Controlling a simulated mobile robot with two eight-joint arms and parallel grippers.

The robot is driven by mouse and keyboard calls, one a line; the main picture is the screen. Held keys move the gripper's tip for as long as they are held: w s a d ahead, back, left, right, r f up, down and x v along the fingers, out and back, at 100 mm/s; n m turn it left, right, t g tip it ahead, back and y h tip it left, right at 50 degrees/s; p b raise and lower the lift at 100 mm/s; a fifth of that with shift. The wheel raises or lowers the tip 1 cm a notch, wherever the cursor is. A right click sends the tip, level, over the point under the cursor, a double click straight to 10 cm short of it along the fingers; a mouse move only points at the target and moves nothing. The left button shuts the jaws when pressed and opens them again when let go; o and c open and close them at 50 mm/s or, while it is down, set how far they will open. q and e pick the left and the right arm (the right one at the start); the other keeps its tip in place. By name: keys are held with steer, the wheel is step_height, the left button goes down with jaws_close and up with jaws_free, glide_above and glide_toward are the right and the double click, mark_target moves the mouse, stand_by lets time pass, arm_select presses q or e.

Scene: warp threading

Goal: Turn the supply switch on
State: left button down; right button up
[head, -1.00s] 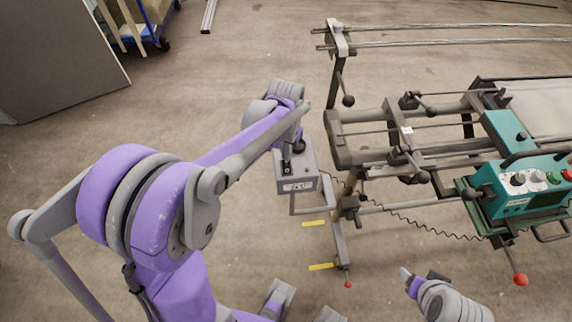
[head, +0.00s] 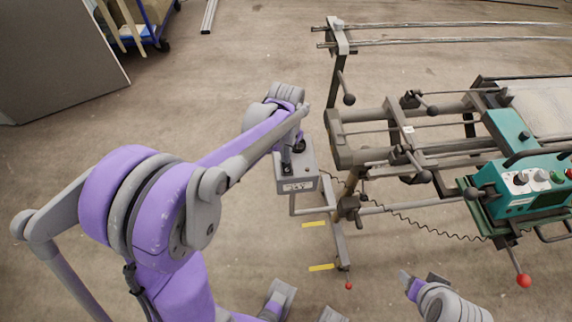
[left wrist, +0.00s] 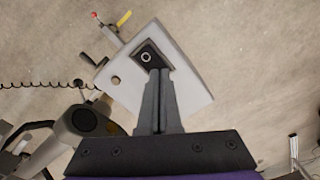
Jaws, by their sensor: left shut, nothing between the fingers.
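A light grey box (head: 308,184) stands on the post at the left end of the machine frame; it shows close up in the left wrist view (left wrist: 190,62). On its face is a black rocker-like switch (left wrist: 147,55) with a white ring mark. My left gripper (left wrist: 159,128) is shut and empty. In the left wrist view its fingertips overlap the lower part of the switch; I cannot tell whether they touch it. In the head view my left gripper (head: 289,160) is over the box, partly hidden by my arm. Part of my right arm's end (head: 425,286) shows at lower right, its jaws unclear.
A teal control panel (head: 508,200) with knobs and buttons sits to the right. Levers with black ball ends and a red-tipped lever (head: 524,281) stick out from the machine frame. A coiled black cable (head: 420,223) runs between box and panel. Open floor lies left of the box.

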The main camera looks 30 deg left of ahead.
arm_select(q)
steer(key=shift+f, duration=0.15)
steer(key=shift+r+p, duration=2.25)
steer(key=shift+r, duration=1.3)
steer(key=s+d+r+t, duration=0.2)
steer(key=s+d, duration=0.1)
steer(key=s, duration=0.4)
steer(key=s+d+r+t+p, duration=0.1)
steer(key=s+d+t, duration=0.2)
steer(key=s, duration=0.5)
steer(key=shift+s+d+r, duration=0.3)
steer(key=shift+d+r, duration=0.05)
steer(key=shift+d, duration=0.05)
